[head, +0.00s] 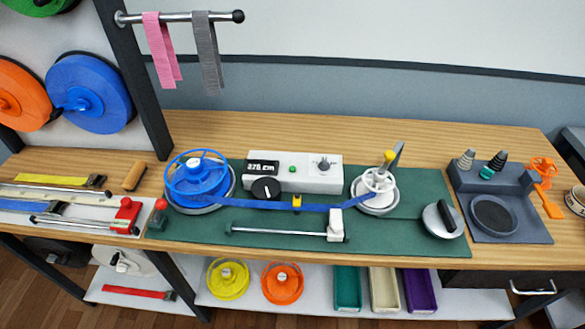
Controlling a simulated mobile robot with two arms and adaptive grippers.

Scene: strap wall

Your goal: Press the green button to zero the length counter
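The length counter is a white box (318,176) on the green mat at the middle of the bench. Its dark display (262,168) shows a number in cm, which looks like 378, though the digits are small. The small round green button (292,169) is on the box, right of the display. A black knob (266,189) sits at the box's lower left and a grey switch (324,165) at its right. Nothing covers the button. Neither of my grippers is in view.
A blue strap (258,204) runs in front of the box from a blue reel (197,178) to a white reel (378,186). A metal rod (280,231) lies nearer. A rail with pink (162,50) and grey straps hangs behind. Bare wood lies behind the box.

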